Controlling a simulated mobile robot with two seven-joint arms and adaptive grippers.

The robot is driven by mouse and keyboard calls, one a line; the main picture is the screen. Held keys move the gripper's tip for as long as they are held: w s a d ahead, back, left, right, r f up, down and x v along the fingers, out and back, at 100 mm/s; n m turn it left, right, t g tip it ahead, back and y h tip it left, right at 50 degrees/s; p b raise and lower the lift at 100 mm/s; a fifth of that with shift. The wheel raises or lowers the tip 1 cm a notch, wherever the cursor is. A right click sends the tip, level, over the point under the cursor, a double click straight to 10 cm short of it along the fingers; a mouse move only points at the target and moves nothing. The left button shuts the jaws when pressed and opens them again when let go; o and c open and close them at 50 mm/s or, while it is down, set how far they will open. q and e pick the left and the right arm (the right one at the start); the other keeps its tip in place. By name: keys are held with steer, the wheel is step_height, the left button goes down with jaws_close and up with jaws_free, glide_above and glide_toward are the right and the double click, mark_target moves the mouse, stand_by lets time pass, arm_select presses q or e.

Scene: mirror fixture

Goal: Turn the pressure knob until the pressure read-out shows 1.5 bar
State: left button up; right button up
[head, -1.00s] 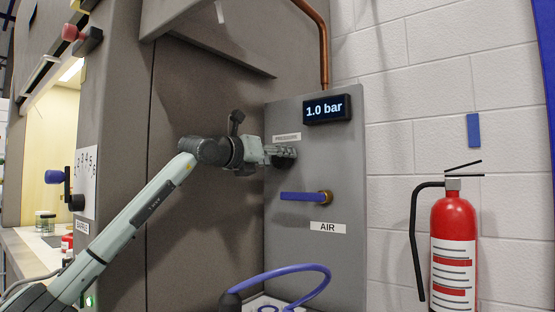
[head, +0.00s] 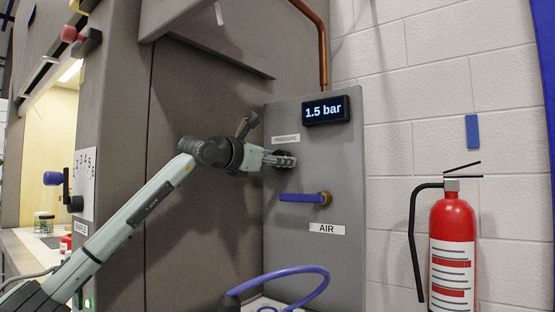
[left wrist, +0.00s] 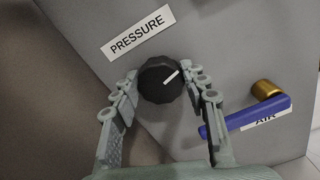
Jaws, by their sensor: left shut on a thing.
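The pressure knob (left wrist: 160,80) is black and ribbed with a white pointer mark, on a grey panel (head: 342,200) beside the PRESSURE label (left wrist: 137,36). In the left wrist view the pointer tilts to the upper right. My left gripper (left wrist: 163,88) has its fingers on both sides of the knob and is shut on it. In the head view the left gripper (head: 288,160) reaches the panel and largely hides the knob. The pressure read-out (head: 326,110) above it shows 1.5 bar. My right gripper is not in view.
A blue AIR lever (head: 300,198) on a brass fitting sits just below the gripper, close to a finger in the left wrist view. A copper pipe (head: 324,60) runs above the panel. A red fire extinguisher (head: 453,225) stands at right. A blue hose (head: 300,270) loops below.

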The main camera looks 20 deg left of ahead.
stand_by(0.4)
arm_select(q)
steer(key=o, duration=1.2)
steer(key=shift+c, duration=0.2)
steer(key=v, duration=1.2)
